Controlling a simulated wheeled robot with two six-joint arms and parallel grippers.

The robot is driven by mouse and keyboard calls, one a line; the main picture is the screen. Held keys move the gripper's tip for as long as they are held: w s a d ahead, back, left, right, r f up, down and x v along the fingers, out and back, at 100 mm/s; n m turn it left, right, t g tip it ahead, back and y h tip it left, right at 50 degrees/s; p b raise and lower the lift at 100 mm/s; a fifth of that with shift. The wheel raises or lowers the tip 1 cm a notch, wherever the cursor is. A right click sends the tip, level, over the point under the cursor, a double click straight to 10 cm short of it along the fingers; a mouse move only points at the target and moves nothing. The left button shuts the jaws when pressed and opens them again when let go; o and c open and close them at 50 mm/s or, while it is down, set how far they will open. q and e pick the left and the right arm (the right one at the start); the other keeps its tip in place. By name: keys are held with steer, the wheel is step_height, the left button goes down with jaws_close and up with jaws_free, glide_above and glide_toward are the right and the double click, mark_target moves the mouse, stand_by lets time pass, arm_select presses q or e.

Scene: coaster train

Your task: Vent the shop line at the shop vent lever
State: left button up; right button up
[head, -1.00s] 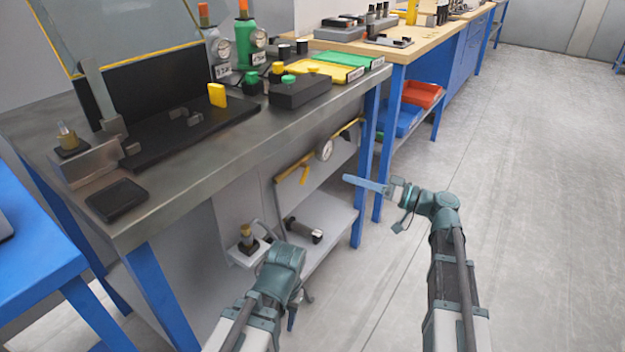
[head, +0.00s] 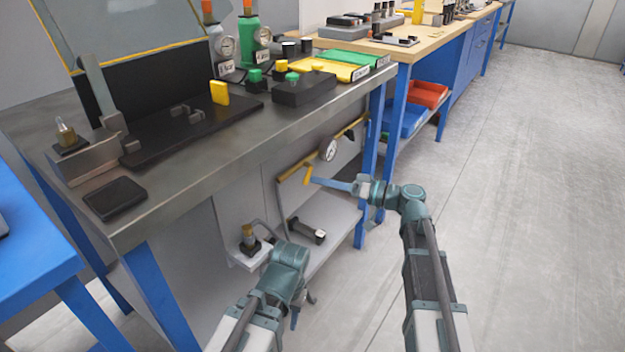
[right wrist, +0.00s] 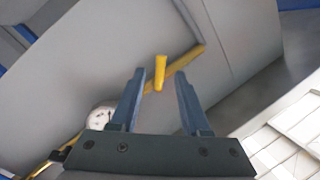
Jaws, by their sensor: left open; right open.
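The shop vent lever looks to be the short yellow handle (head: 307,174) hanging from the yellow pipe under the steel bench. It also shows in the right wrist view (right wrist: 160,72), between my two fingertips in the picture. My right gripper (head: 316,181) is open, its blue fingers pointing left at the lever in the head view. I cannot tell whether the lever is between the fingers in depth, and no contact is visible. My left gripper (head: 302,308) is low in front of the bench, pointing down and holding nothing that I can see.
A round gauge (head: 328,149) sits on the yellow pipe (head: 345,132), right of the lever. A lower shelf (head: 335,222) and a small bracket with a brass fitting (head: 249,238) are below. The bench's steel top (head: 190,165) overhangs. Open floor (head: 510,220) lies to the right.

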steer(key=shift+x, duration=1.65)
steer(key=shift+c, duration=0.3)
jaws_close()
